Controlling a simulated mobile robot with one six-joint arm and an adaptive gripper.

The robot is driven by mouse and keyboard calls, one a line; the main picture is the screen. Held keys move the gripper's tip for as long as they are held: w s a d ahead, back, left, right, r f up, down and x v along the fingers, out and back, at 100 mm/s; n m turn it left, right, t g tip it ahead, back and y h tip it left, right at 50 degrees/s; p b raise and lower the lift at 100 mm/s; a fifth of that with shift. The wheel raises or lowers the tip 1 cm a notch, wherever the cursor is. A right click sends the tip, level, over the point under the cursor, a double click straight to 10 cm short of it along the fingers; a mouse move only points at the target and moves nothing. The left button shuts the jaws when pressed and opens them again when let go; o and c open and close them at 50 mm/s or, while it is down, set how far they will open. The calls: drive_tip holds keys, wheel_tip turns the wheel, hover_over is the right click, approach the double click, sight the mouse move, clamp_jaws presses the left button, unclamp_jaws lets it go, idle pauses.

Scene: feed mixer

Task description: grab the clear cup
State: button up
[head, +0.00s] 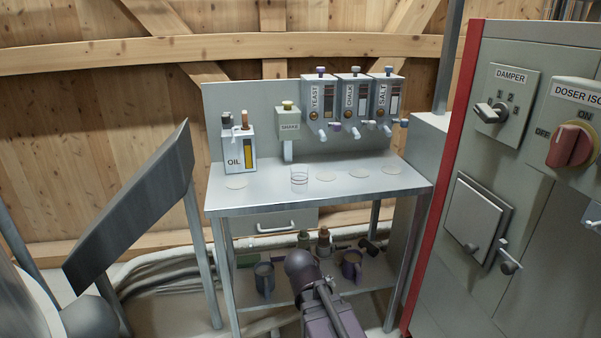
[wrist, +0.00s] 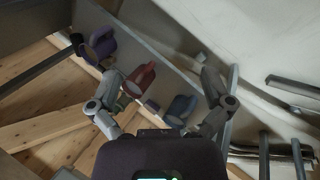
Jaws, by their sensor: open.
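The cup is apart from my gripper.
Pale round discs (head: 359,173) lie beside the cup. An OIL container (head: 239,150) stands left; labelled dispensers (head: 321,103) are behind. Mugs are on the lower shelf, including a purple one (head: 352,264); a red mug (wrist: 140,79) shows in the wrist view. A red-edged cabinet (head: 490,180) stands right.

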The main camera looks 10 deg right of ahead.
drive_tip(key=w+r+n+t+h+p, duration=0.3)
drive_tip(key=w+r+n, duration=0.25)
drive_tip(key=r, duration=0.25)
drive_tip(key=n+t+h+p, duration=0.3)
drive_tip(key=n+t+p, duration=0.45)
drive_tip(key=n, duration=0.95)
approach(295, 177)
drive_tip(key=f+t+b, duration=0.1)
drive_tip(key=t+b, duration=0.1)
drive_tip(key=shift+s+a+f+g, duration=0.25)
drive_tip(key=shift+s+a+f, duration=0.05)
drive_tip(key=shift+s+a, duration=0.15)
drive_tip(key=x, duration=0.8)
drive_tip(key=shift+d+r, duration=0.1)
drive_tip(key=shift+r, duration=0.05)
drive_tip(key=shift+w+d, duration=0.2)
drive_tip(key=shift+d, duration=0.05)
drive_tip(key=shift+r+p+x, duration=0.2)
drive_tip(key=shift+p+x, duration=0.2)
drive_tip(key=shift+x, duration=2.15)
